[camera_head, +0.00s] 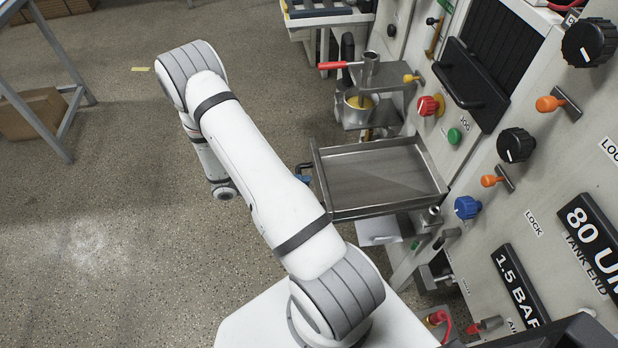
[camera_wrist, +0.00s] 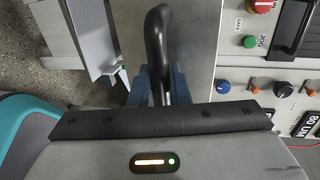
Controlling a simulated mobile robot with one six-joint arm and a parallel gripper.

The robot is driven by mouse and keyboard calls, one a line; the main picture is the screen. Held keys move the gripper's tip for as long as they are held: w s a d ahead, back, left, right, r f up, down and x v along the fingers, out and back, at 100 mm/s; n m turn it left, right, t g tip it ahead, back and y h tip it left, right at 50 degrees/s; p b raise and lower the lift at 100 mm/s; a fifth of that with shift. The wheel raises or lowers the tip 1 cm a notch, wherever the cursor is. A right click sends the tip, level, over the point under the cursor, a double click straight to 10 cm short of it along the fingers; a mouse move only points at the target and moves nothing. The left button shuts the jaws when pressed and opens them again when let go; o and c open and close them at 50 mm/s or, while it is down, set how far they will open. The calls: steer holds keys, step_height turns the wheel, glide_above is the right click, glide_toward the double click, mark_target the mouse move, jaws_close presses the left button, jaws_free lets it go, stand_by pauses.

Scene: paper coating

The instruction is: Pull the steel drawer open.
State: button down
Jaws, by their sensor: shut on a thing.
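The steel drawer (camera_head: 385,178) stands out from the machine panel in the head view, its open top showing a bare, empty inside. Its left wall is nearest my arm. In the wrist view a plain grey metal face (camera_wrist: 197,40), seemingly the drawer's front, lies behind a black curved handle (camera_wrist: 157,30). My gripper (camera_wrist: 160,80) has its blue fingers closed on the handle, one on each side. In the head view only a small blue part of my gripper (camera_head: 303,174) shows beside the drawer's left wall; my arm hides the rest.
A red-handled valve (camera_head: 335,66) and a small pot (camera_head: 358,108) are mounted behind the drawer. A white tray (camera_head: 380,232) sits below it. Knobs and levers cover the panel at right.

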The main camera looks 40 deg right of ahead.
stand_by(0.3)
steer(key=c, duration=1.4)
jaws_free()
steer(key=shift+d, duration=0.1)
steer(key=v, duration=0.7)
steer(key=shift+w+a+b, duration=0.15)
steer(key=shift+a+b, duration=0.15)
steer(key=shift+a, duration=0.05)
